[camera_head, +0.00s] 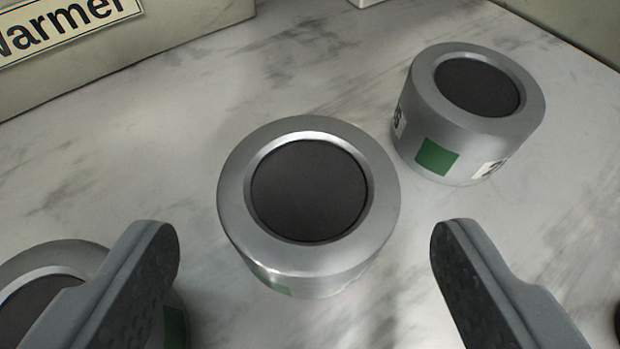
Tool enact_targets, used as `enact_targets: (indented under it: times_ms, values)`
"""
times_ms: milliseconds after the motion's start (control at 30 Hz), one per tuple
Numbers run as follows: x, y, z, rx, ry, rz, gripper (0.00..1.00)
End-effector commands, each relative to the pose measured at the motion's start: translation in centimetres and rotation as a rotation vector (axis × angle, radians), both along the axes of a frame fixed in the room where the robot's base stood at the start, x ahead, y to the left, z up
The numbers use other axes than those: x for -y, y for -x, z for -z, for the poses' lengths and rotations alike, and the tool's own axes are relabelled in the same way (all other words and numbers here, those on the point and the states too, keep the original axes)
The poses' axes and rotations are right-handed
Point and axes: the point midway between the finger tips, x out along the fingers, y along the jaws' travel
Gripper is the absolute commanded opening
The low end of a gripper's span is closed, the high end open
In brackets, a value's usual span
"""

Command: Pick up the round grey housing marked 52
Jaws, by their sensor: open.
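A round grey housing (308,262) with a dark round top stands upright in the middle of the view, with a sliver of green on its lower side; no number on it can be read. A second round grey housing (441,110) stands at the upper right, with a green square and white labels whose marks I cannot read. A third grey housing (62,254) is at the lower left, partly hidden behind my left finger. I cannot tell which is marked 52. My gripper (303,235) is open and empty, its fingers apart on either side of the middle housing's near part in the picture.
The housings stand on a pale marbled surface (540,230). A beige box (120,55) with a sign ending in "Warmer" stands at the upper left. Walls or edges show at the upper right. Bare surface lies between the middle and right housings.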

Motion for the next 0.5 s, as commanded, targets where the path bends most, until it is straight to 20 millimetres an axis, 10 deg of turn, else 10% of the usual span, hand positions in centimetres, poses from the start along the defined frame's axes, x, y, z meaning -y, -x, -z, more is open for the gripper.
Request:
enact_targets:
  times_ms: [500]
  values:
    - [0.1,-3.3,1.8,-0.001,0.000,-0.001,0.72]
